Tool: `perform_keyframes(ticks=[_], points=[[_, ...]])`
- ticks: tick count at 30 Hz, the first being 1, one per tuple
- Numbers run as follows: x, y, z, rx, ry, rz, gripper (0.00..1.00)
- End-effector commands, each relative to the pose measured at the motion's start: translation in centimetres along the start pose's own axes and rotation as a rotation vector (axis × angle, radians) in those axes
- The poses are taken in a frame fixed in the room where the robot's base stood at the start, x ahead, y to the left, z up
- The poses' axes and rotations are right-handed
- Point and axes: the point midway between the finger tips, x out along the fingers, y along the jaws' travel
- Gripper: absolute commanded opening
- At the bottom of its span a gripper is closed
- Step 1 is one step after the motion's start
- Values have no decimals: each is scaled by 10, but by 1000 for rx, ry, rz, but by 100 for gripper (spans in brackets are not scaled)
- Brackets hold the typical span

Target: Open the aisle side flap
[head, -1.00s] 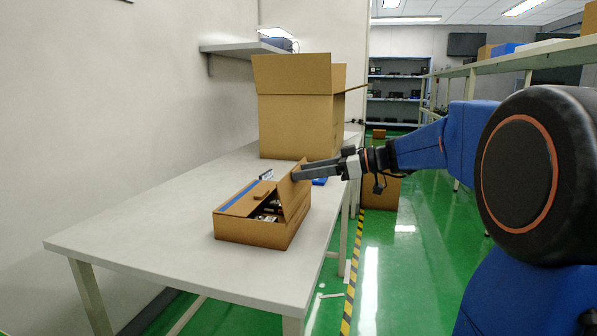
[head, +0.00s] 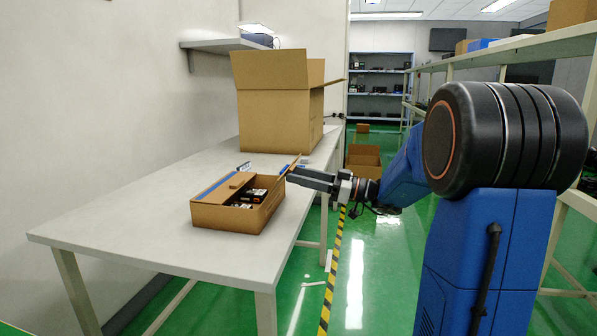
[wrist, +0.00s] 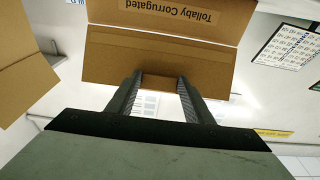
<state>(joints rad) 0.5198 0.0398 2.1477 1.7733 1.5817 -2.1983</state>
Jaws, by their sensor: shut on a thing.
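The small cardboard box (head: 225,217) sits on the white table in the head view, its top partly open, with dark and white items showing inside. Its aisle side flap (head: 286,171) stands up along the right edge, tilted outward. My gripper (head: 290,178) reaches in from the right, low beside the box, its fingers on this flap. In the wrist view the fingers of my gripper (wrist: 160,84) are spaced apart with the edge of the flap (wrist: 150,58) between their tips. The opposite flap, with a blue strip (head: 214,187), lies over the left part of the box.
A large open carton (head: 270,110) stands farther back on the table (head: 130,245). A wall shelf (head: 225,44) hangs above it. Another open box (head: 364,165) stands on the green floor beyond the table. The table's front left is bare.

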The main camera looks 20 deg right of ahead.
Motion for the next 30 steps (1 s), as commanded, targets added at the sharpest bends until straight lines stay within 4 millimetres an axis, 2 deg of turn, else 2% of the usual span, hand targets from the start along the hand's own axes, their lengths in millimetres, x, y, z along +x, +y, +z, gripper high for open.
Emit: perform_keyframes(ticks=[1, 12, 30], points=[[-3, 0, 9, 8, -9, 0, 6], [-15, -1, 30, 10, -11, -1, 7], [-17, -2, 38, 7, -10, -3, 6]])
